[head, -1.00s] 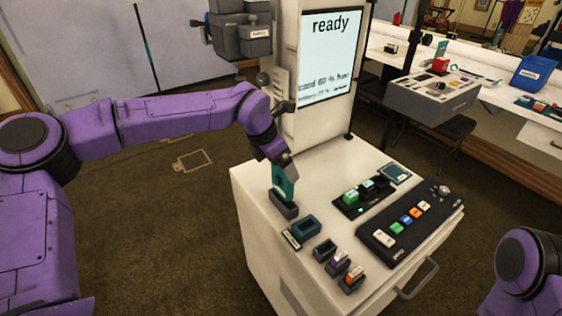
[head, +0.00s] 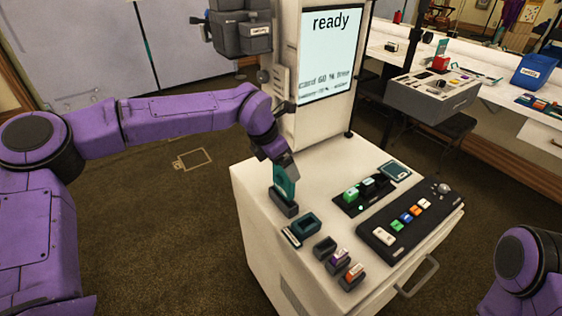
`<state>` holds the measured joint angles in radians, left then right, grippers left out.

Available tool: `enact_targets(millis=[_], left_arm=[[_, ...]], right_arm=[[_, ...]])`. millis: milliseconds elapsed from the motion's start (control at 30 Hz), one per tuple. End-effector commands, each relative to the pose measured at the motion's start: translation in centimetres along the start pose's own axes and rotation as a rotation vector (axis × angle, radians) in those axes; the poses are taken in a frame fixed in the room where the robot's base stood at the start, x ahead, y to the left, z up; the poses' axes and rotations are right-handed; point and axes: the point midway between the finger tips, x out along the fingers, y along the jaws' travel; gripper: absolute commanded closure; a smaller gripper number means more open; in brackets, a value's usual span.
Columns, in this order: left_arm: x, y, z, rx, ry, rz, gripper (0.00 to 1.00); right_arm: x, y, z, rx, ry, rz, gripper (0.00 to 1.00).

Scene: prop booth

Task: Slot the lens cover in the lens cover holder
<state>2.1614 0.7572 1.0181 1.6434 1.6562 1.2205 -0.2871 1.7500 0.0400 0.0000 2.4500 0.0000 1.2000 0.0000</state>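A flat teal piece, which looks like the lens cover (head: 284,183), stands upright at the back left of the white cabinet top. Its lower end meets a dark block with a slot, apparently the lens cover holder (head: 286,209); how deep it sits is hard to tell. My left gripper (head: 286,165) is at the upper end of the teal piece, pointing down from the arm. Its fingers are small and partly hidden, so whether they grip the piece is unclear. Only part of my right arm shows at the lower right edge; its gripper is out of view.
In front of the holder stand a teal-rimmed holder (head: 306,224), an empty-looking dark holder (head: 325,247) and two holding purple and orange pieces. A black button panel (head: 410,222) lies to the right. A screen (head: 328,55) reading "ready" rises behind the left gripper.

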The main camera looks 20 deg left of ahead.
Motion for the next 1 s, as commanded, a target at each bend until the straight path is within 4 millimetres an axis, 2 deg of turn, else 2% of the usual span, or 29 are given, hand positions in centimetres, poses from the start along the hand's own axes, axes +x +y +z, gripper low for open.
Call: enact_targets(millis=[767, 1000], left_arm=[[0.4, 0.0, -0.1, 0.0, 0.0, 0.0, 0.53], [1.1, 0.1, -0.4, 0.0, 0.0, 0.0, 0.53]], right_arm=[[-0.2, 0.0, -0.1, 0.0, 0.0, 0.0, 0.57], [0.1, 0.0, 0.1, 0.0, 0.0, 0.0, 0.57]])
